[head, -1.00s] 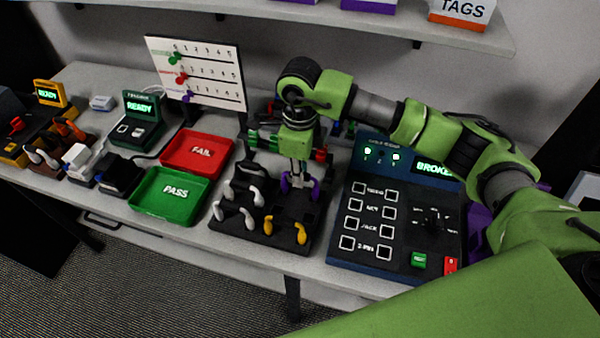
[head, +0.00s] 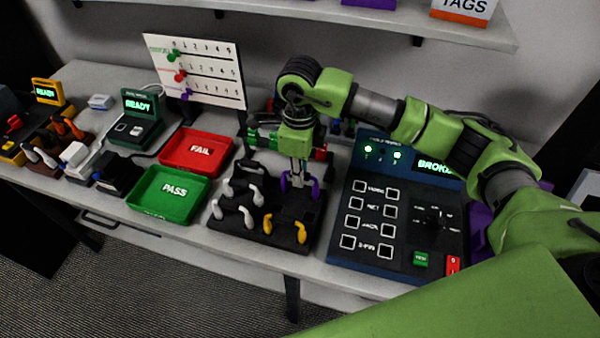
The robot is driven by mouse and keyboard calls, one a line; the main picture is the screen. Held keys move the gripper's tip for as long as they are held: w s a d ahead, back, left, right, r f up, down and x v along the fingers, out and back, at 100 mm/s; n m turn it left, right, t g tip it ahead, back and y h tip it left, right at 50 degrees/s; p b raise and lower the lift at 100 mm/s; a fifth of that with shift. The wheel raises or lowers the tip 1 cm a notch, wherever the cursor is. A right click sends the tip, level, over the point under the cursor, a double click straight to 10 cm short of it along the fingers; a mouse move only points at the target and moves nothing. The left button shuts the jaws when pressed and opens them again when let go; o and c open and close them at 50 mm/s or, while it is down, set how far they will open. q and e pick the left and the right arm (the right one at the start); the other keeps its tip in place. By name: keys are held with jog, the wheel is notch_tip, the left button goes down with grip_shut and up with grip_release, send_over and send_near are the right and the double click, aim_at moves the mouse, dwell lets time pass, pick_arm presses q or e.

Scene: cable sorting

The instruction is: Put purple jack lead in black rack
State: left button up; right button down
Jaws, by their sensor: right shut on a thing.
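My right gripper (head: 299,180) points down over the back right part of the black rack (head: 237,238). It is shut on the purple jack lead (head: 315,188), whose purple curved ends show on both sides of the fingers. The lead is at the rack; whether it is seated in a slot or just above one I cannot tell. White leads (head: 232,215) stand in the left part of the rack, and yellow leads (head: 301,233) stand at its front right. My left gripper is not in view.
A blue tester panel (head: 344,262) stands right of the rack. Green PASS (head: 168,194) and red FAIL (head: 197,152) trays lie to its left. A white numbered board (head: 205,75) stands behind. A shelf (head: 340,12) runs above.

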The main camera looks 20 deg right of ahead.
jog(key=c, duration=1.4)
grip_release()
jog(key=shift+c, duration=0.2)
jog(key=shift+r+p, duration=2)
jog(key=shift+r, duration=2.05)
jog(key=shift+s+f, duration=0.1)
